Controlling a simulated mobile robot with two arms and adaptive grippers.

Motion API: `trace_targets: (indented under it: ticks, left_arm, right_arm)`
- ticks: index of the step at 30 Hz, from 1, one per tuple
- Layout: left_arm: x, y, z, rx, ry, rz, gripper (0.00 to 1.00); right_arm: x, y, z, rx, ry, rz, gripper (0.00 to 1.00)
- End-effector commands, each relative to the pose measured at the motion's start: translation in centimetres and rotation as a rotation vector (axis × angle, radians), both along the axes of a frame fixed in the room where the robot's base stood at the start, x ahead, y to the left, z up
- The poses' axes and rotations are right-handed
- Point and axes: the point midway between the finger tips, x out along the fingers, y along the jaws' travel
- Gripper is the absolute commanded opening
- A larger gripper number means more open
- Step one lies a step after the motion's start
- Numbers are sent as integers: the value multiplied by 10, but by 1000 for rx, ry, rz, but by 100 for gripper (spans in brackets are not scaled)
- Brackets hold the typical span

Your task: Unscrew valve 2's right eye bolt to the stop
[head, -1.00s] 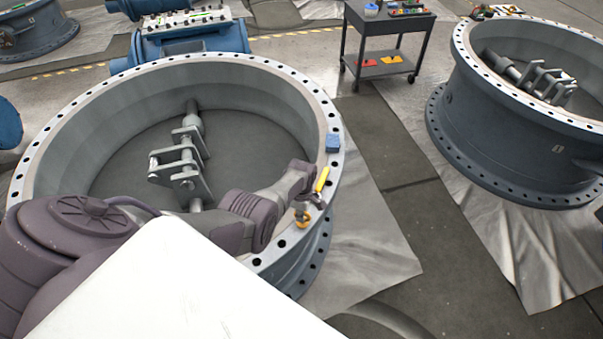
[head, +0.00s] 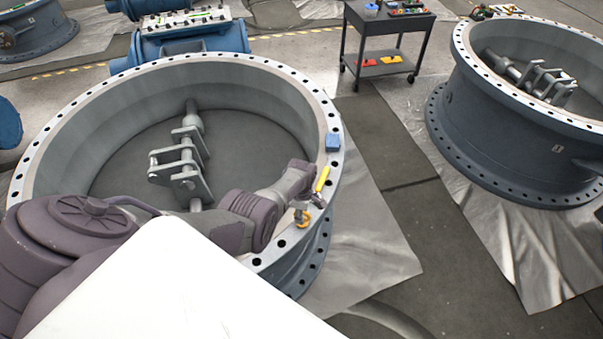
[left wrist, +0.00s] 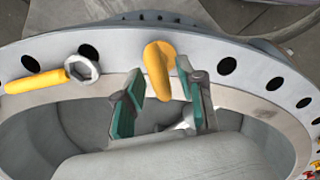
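The orange-yellow eye bolt (head: 302,217) stands on the flange of the near valve (head: 75,103). In the left wrist view the eye bolt (left wrist: 157,66) is seen nearly edge-on. My left gripper (left wrist: 162,85) is open, with one green-padded finger on each side of the bolt and visible gaps between pads and bolt. In the head view my left gripper (head: 312,196) is small and partly hidden by its own arm, just above the flange at the bolt. The bolt's thread is hidden. My right gripper is not in view.
A yellow-handled wrench (left wrist: 45,78) lies on the flange beside the bolt; it also shows in the head view (head: 322,179). A second large valve (head: 500,130) and a tool cart (head: 385,45) stand beyond open floor.

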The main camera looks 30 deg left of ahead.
Motion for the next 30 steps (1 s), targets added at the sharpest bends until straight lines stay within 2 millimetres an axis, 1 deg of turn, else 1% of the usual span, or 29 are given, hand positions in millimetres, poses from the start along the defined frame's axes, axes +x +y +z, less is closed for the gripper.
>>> trace_targets:
  ticks: [5, 11, 17, 24, 27, 30]
  left_arm:
    - [1, 0, 4, 0, -2, -1, 39]
    - [0, -1, 21, 0, -3, -1, 39]
    - [0, 0, 50, 1, -3, 0, 39]
    - [1, -1, 93, 0, -3, 0, 39]
    - [1, 0, 107, 0, -3, 0, 39]
    - [0, 0, 115, 0, -2, 1, 39]
  right_arm:
    - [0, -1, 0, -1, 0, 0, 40]
    - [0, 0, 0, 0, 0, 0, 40]
    - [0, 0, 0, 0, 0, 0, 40]
    - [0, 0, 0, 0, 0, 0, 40]
    - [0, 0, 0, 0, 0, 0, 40]
    - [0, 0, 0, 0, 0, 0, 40]
